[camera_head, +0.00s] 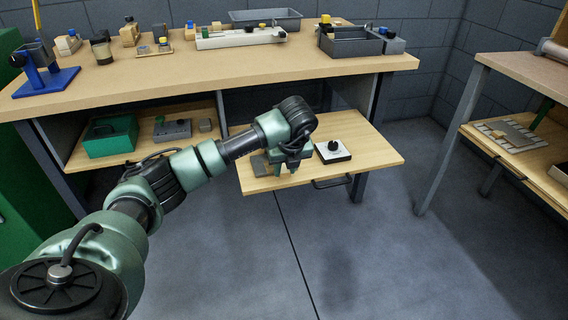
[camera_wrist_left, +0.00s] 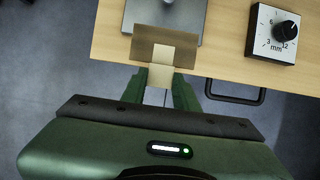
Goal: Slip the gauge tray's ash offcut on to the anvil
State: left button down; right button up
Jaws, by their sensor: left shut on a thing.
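My left gripper (camera_head: 291,166) is over the front of a pulled-out wooden shelf (camera_head: 372,150). In the left wrist view its green fingers (camera_wrist_left: 161,80) are shut on a small pale wood piece, which looks like the ash offcut (camera_wrist_left: 160,65). A flat brown plate (camera_wrist_left: 182,56) lies across the far end of the offcut; I cannot tell whether they touch. Just beyond is a grey metal base (camera_wrist_left: 190,14), perhaps of the anvil, partly hidden by the plate; grey metal also shows left of the gripper (camera_head: 259,165). My right gripper is in neither view.
A white dial block (camera_head: 333,152) with a black knob, marked mm, stands right of the gripper. The workbench (camera_head: 200,78) above carries trays and small blocks. A green bin (camera_head: 110,137) is on the lower shelf. The floor in front is clear.

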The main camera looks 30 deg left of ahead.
pick_arm(q)
jog(key=shift+s+a+f, duration=0.1)
jog(key=shift+s+f, duration=0.1)
jog(key=shift+s, duration=0.05)
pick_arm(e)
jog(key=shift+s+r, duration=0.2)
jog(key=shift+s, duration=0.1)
pick_arm(q)
jog(key=shift+w, duration=0.1)
